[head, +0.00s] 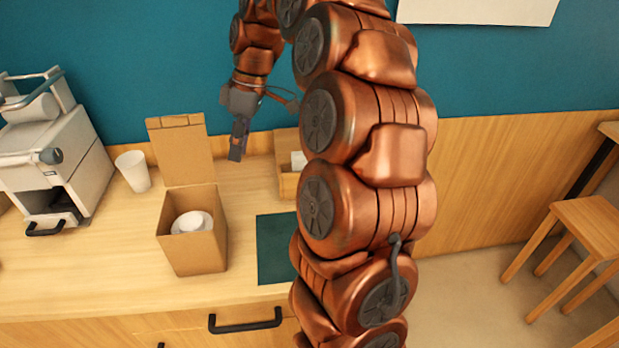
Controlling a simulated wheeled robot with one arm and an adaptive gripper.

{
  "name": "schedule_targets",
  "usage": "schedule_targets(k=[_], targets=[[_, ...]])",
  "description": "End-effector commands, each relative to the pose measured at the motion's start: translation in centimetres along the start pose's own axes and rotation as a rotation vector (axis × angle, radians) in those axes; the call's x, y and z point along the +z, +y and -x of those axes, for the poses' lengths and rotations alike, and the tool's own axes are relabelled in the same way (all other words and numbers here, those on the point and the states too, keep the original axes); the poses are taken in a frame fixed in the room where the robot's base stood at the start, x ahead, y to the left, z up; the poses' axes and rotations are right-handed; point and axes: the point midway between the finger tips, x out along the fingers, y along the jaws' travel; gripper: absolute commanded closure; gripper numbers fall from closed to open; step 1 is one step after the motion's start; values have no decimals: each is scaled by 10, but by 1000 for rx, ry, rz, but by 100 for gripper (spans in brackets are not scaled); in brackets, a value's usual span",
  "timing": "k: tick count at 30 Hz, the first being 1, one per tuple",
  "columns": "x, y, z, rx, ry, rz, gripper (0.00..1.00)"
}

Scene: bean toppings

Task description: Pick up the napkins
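A wooden holder (288,184) stands at the back of the counter against the wall, partly hidden behind my arm. A small white patch in it looks like the napkins (298,160); only part of it shows. My gripper (237,152) hangs pointing down above the counter, to the left of the holder and apart from it. Its fingers are seen nearly edge-on, so whether they are open or shut is unclear. Nothing is seen held in it.
An open cardboard box (196,254) with white round items inside stands on the counter (100,275), its lid raised near my gripper. A white cup (133,171) and a coffee machine (50,150) are at left. A dark green mat (275,252) lies in front of the holder.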

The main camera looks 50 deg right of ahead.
Motion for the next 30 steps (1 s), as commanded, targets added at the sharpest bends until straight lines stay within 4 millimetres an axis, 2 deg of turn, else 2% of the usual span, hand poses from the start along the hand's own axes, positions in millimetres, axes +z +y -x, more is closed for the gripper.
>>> schedule_targets(k=[1, 8, 12, 15, 18, 22, 25, 30], targets=[[6, 24, -1, 5, 20, 15, 72], [46, 108, 10, 40, 91, 117, 72], [84, 154, 13, 74, 120, 171, 72], [112, 181, 14, 102, 130, 203, 72], [138, 200, 15, 122, 135, 229, 72], [160, 215, 16, 144, 134, 251, 72], [168, 220, 16, 151, 133, 261, 72], [170, 222, 10, 151, 135, 266, 72]])
